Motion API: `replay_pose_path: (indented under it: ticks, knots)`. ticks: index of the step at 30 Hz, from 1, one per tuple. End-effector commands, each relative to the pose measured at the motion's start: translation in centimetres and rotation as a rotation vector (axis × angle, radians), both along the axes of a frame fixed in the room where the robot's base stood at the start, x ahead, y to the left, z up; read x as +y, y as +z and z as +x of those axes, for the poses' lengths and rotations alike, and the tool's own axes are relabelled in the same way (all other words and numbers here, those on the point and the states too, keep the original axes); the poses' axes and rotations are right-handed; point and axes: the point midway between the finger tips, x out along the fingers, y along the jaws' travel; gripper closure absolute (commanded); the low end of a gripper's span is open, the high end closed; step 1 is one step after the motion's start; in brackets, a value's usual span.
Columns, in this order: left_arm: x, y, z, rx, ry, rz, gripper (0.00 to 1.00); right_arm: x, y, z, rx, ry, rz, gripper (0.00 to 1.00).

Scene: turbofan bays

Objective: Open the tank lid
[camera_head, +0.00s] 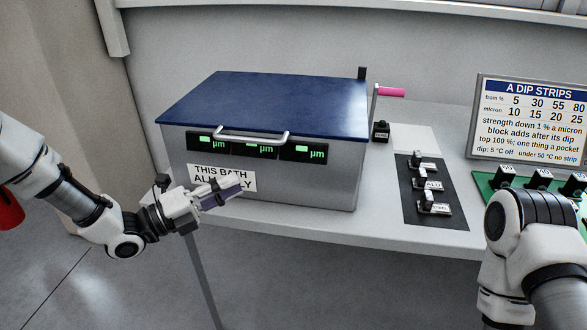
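The grey tank (320,188) stands on a light bench. Its flat blue lid (270,100) lies closed on top. A silver bar handle (252,140) sits at the lid's front edge, in front of several small green "µm" displays. My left gripper (232,188) is in front of the tank's lower left, below and left of the handle and apart from it. It covers part of a white "THIS BATH" label (205,173). Its fingers look close together, but the gap between them is not clear. My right arm shows at the lower right; its gripper is out of the frame.
A pink-handled crank (391,92) stands at the tank's right rear. A dark mat (430,196) with several small labelled blocks lies right of the tank. A sign (530,118) and a green board (484,182) with black pieces are farther right. The floor at left is clear.

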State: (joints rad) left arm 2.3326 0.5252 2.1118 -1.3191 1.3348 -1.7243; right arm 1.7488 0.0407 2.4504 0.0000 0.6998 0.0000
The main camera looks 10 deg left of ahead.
Motion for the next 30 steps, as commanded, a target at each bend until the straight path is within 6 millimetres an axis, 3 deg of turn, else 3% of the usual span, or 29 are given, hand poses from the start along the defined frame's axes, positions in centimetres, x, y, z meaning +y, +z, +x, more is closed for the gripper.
replay_pose_path:
  ticks: [1, 3, 6, 21, 29, 30]
  knots:
    - [1.2, 1.6, 0.5, -0.062, 0.024, -0.021, 0.78, 0.0, -1.3, 0.0, -0.001, 0.001, 0.000, 0.60]
    - [2.2, 4.0, 0.6, -0.115, 0.046, -0.043, 0.78, 0.0, -1.7, 0.1, -0.002, 0.001, 0.000, 0.60]
    - [2.4, 5.7, 0.6, -0.150, 0.051, -0.050, 0.78, 0.0, -1.9, 0.1, -0.002, 0.001, 0.000, 0.60]
    - [-3.1, 8.0, 5.2, -0.147, 0.048, -0.047, 0.78, 0.0, -0.6, 0.1, -0.002, 0.001, 0.000, 0.60]
    - [-3.3, 8.0, 5.5, -0.147, 0.052, -0.049, 0.78, 0.0, -0.6, 0.1, -0.002, 0.001, 0.000, 0.60]
    - [-3.3, 8.0, 5.5, -0.147, 0.051, -0.049, 0.85, 0.0, -0.6, 0.1, -0.002, 0.001, 0.000, 0.60]
